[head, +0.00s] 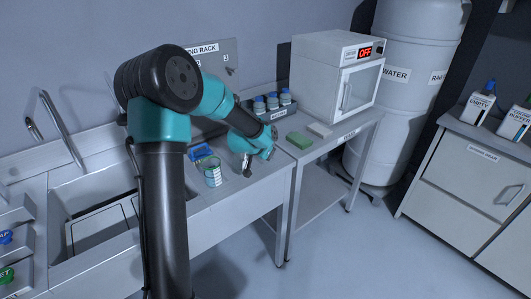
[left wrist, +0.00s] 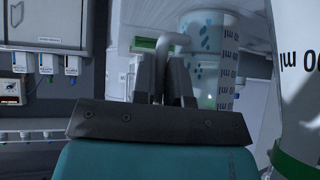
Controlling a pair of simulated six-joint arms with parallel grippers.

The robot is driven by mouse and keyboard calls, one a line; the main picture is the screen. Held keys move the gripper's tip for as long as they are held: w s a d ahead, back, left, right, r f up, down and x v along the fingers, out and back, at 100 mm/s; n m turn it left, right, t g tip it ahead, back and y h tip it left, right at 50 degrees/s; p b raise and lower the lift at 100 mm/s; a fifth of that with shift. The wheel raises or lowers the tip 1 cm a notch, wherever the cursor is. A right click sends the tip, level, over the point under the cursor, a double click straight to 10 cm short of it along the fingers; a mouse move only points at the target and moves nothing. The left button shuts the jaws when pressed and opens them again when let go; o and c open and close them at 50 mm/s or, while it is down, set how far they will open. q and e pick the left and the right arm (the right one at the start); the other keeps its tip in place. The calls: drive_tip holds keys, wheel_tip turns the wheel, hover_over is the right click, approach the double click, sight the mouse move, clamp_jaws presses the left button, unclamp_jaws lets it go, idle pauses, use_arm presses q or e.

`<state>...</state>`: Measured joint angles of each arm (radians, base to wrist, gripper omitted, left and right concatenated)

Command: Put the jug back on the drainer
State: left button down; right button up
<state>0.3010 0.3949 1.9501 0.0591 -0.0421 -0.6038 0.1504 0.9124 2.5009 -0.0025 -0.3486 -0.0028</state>
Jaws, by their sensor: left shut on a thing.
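The jug (left wrist: 203,52) is clear, with blue specks and dark scale marks. It shows in the left wrist view just beyond my fingers, partly hidden by them. My left gripper (left wrist: 162,80) is shut on its grey bent handle (left wrist: 174,40). In the head view my left gripper (head: 246,167) is over the drainer (head: 228,201), the pale ledge right of the sink. There the held jug is hard to make out, and I cannot tell whether it touches the ledge. My right gripper is not in view.
A clear marked vessel (head: 213,178) stands left of my gripper; a close clear wall with a green band (left wrist: 296,142) shows at right in the wrist view. Blue-capped bottles (head: 272,102), a green block (head: 299,140) and an oven (head: 324,66) are farther right.

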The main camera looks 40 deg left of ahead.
use_arm(q)
drive_tip(key=shift+f, duration=0.1)
drive_tip(key=c, duration=1.1)
unclamp_jaws()
drive_tip(key=shift+c, duration=0.2)
drive_tip(key=shift+s+r, duration=0.2)
drive_tip(key=shift+r, duration=0.2)
drive_tip(key=v, duration=1.1)
drive_tip(key=shift+s, duration=0.15)
